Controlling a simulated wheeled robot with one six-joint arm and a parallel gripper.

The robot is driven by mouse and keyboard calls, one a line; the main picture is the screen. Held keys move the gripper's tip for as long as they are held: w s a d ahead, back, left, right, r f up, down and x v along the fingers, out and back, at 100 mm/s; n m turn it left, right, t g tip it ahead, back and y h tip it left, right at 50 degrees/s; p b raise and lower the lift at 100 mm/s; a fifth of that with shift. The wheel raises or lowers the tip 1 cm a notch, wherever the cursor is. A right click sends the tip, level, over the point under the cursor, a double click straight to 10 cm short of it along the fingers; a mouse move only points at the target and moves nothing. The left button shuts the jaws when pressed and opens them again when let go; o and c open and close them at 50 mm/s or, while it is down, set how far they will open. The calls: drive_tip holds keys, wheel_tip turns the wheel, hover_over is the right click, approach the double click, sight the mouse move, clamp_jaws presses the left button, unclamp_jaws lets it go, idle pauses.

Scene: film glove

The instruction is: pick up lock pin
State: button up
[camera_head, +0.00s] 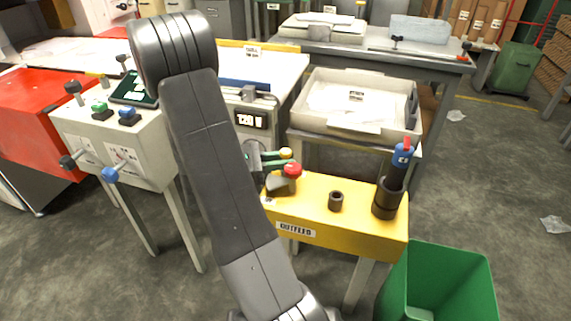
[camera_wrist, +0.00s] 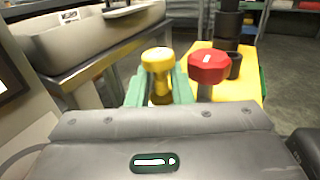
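The lock pin appears to be the pin with a yellow knob (camera_wrist: 157,60); its yellow knob also shows in the head view (camera_head: 286,153). My gripper (camera_wrist: 158,88) has green fingers, one on each side of the pin just under the knob, and looks shut on it. The pin's lower end is hidden. In the head view my gripper (camera_head: 279,158) is at the back left corner of the yellow outfeed stand (camera_head: 315,225), and the pin seems clear of its top. A red knob (camera_head: 292,170) stands close by on a dark block, also in the wrist view (camera_wrist: 209,66).
On the outfeed stand are a short dark socket (camera_head: 335,201) and a dark cylinder stack with blue and red top (camera_head: 390,185). A beige tray (camera_head: 310,120) is behind. A green bin (camera_head: 470,275) stands front right. A control box (camera_head: 110,135) with levers is left.

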drive_tip(key=shift+d, duration=0.35)
drive_tip(key=shift+c, duration=0.2)
clamp_jaws()
